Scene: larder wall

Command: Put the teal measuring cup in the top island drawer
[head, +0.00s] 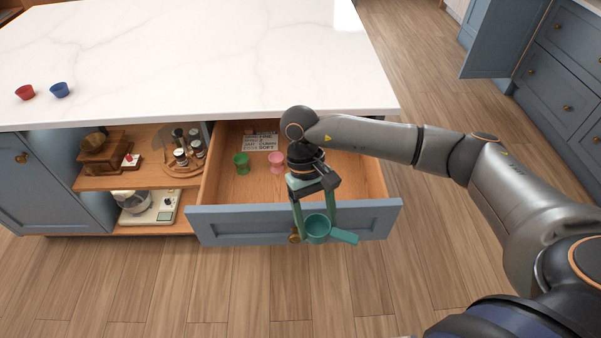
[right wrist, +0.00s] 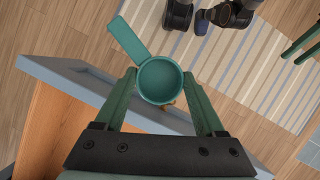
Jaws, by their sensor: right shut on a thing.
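The teal measuring cup (head: 318,229) is held between the green fingers of my right gripper (head: 316,226), in front of the open drawer's face in the head view. In the right wrist view the cup (right wrist: 160,80) sits between the fingertips (right wrist: 162,88), its opening toward the camera and its handle pointing up and left. The top island drawer (head: 225,213) is pulled open. It holds a green egg cup (head: 241,163), a pink egg cup (head: 277,161) and a card with lettering (head: 261,142). My left gripper is not in view.
The white island top (head: 190,60) bears a red cup (head: 25,92) and a blue cup (head: 60,90) at the left. Open shelves left of the drawer hold spice jars (head: 181,157), a wooden grinder (head: 101,157) and a kitchen scale (head: 160,208). The drawer's front left part is bare.

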